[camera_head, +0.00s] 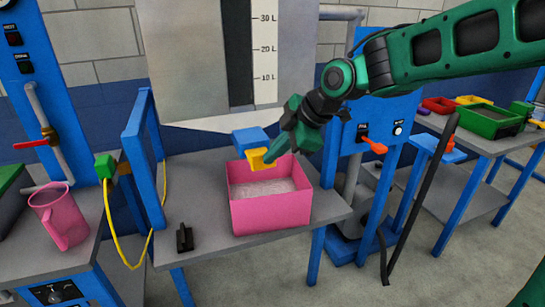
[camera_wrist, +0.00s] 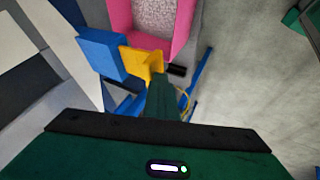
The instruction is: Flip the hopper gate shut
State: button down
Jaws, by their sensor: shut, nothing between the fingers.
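The grey hopper (camera_head: 195,60) with its pale funnel bottom stands at the back centre. A blue block (camera_head: 250,140) sits under it and also shows in the wrist view (camera_wrist: 103,55). A yellow flap-like piece (camera_head: 259,160), apparently the hopper gate or its handle, is at the block's side. It also shows in the wrist view (camera_wrist: 142,64). My green gripper (camera_head: 272,154) is shut and empty, its tips right at the yellow piece. I cannot tell whether they touch. In the wrist view the fingers (camera_wrist: 163,88) partly cover the yellow piece. The gate's exact position is unclear.
A pink bin (camera_head: 270,215) holding grey granules stands on the grey table below my gripper. A small black object (camera_head: 184,238) lies left of it. A pink jug (camera_head: 60,218) stands at far left. A blue post with an orange lever (camera_head: 373,145) is at right.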

aim_at(267, 145)
jog(key=w, duration=0.2)
jog(key=w+a, duration=0.1)
jog(key=shift+w+f, duration=0.1)
jog(key=shift+w, duration=0.45)
jog(key=shift+s, duration=0.25)
jog(key=s+d+r, duration=0.6)
jog(key=s+r, duration=0.1)
jog(key=r, duration=0.1)
